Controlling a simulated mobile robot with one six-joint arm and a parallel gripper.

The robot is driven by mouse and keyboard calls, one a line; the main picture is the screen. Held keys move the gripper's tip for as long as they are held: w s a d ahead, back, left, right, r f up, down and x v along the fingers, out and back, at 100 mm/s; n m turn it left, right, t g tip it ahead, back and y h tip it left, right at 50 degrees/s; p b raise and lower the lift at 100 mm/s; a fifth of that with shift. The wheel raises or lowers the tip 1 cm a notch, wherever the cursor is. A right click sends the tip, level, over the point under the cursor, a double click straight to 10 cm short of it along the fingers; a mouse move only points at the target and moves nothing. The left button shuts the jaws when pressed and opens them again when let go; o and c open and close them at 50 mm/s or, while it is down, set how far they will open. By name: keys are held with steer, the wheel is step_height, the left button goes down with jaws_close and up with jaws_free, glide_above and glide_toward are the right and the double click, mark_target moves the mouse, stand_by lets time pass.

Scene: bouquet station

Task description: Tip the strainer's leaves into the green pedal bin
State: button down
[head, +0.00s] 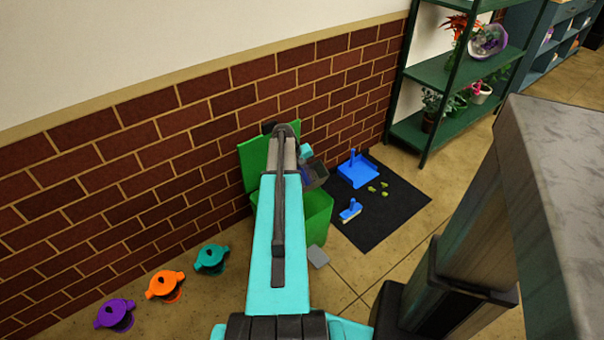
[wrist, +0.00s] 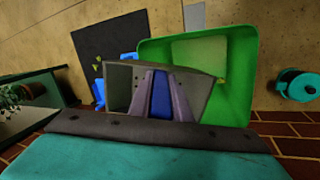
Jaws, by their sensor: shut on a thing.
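The green pedal bin (head: 319,212) stands against the brick wall with its lid (head: 254,163) raised. My arm hides part of it. In the wrist view the open bin (wrist: 239,75) shows its pale inside bottom. My gripper (wrist: 161,80) is shut on the blue handle of the grey strainer (wrist: 120,88). The strainer is over the bin's opening, partly past its left rim in the wrist view. It also shows in the head view (head: 317,174), looking tilted. A small yellowish bit shows at its right edge; I cannot make out other leaves in it.
A black mat (head: 395,215) beside the bin holds a blue dustpan (head: 357,170), a blue brush (head: 350,209) and several yellow-green bits (head: 374,189). A grey pedal (head: 318,257) is at the bin's foot.

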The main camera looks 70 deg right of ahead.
steer(key=shift+s+d+f+t+y+p, duration=0.35)
steer(key=shift+s+d+t+y+p, duration=0.3)
steer(key=shift+p, duration=0.3)
steer(key=shift+s+r+t+p, duration=0.1)
steer(key=shift+r+t+p, duration=0.25)
steer(key=shift+r+p, duration=0.25)
steer(key=shift+s+d+r+t+y+p, duration=0.25)
steer(key=shift+t+y+p, duration=0.3)
steer(key=shift+p, duration=0.35)
steer(key=shift+a, duration=0.1)
steer(key=shift+s, duration=0.15)
